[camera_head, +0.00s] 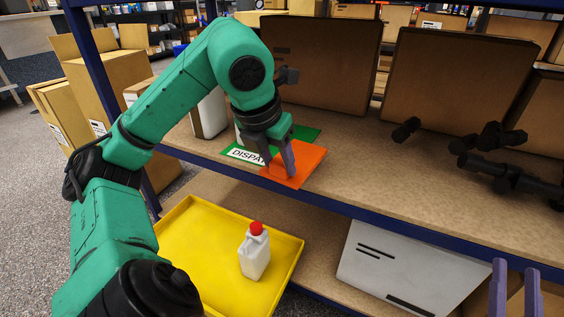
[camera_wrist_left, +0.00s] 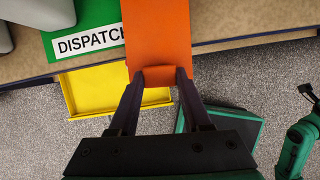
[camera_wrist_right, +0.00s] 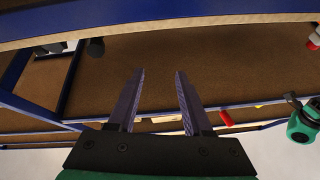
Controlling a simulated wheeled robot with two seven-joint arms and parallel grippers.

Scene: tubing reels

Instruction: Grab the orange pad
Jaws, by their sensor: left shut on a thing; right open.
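The orange pad (camera_head: 305,163) is a flat orange sheet at the front edge of the upper shelf, partly over the green DISPATCH mat (camera_head: 304,133). My left gripper (camera_head: 284,168) is shut on the pad's near part. The left wrist view shows the pad (camera_wrist_left: 157,35) between the fingertips (camera_wrist_left: 160,76), covering the end of the DISPATCH label. I cannot tell whether the pad touches the mat. My right gripper (camera_head: 515,275) is at the lower right of the head view, open and empty; its parted fingers also show in the right wrist view (camera_wrist_right: 160,75).
A yellow tray (camera_head: 190,225) below the shelf edge holds a white bottle with a red cap (camera_head: 256,250). Brown boxes (camera_head: 325,65) stand at the back of the shelf (camera_head: 360,165). Black fittings (camera_head: 510,175) lie at its right. A white box (camera_head: 405,270) is on the lower level.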

